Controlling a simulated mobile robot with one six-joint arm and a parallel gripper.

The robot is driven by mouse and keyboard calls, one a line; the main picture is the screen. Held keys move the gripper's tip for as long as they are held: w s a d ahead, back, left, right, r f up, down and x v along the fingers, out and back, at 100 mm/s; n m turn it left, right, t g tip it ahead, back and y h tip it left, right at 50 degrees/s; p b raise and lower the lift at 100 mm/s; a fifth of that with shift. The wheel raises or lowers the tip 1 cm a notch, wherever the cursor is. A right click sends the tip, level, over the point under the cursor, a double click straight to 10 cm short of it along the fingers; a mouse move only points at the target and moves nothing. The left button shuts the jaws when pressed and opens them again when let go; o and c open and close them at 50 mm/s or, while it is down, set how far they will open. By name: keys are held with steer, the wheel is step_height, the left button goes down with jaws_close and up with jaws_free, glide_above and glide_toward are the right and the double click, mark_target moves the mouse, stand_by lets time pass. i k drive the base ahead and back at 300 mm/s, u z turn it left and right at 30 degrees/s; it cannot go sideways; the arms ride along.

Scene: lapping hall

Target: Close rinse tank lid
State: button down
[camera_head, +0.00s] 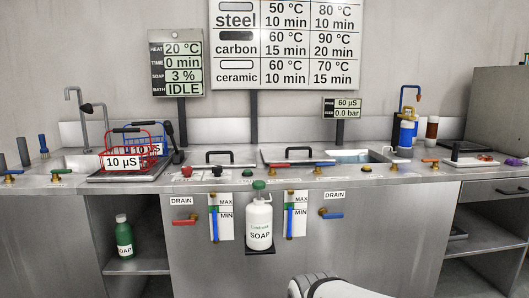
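Two flat metal tank lids with dark bar handles lie in the long counter. The left lid (229,163) appears to cover its opening. The right lid (291,161) covers only the left part of its opening. Bluish water (352,157) shows to the right of it, so this tank stands partly open. No readable label names the rinse tank; a sign reading 60 µS and 0.0 bar (342,107) stands behind the right tank. A white rounded part of my arm shows at the bottom, right of centre. My gripper is not in view.
Red and blue wire baskets (131,148) stand on the counter at left. A white soap bottle (259,222) sits on a front shelf between drain valves. Several taps and knobs line the counter's front edge. Blue-yellow bottle (407,133) stands right of the open tank.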

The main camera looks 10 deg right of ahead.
mark_target(290, 154)
steer(key=z, duration=0.35)
steer(key=i, duration=1.1)
steer(key=z, duration=0.2)
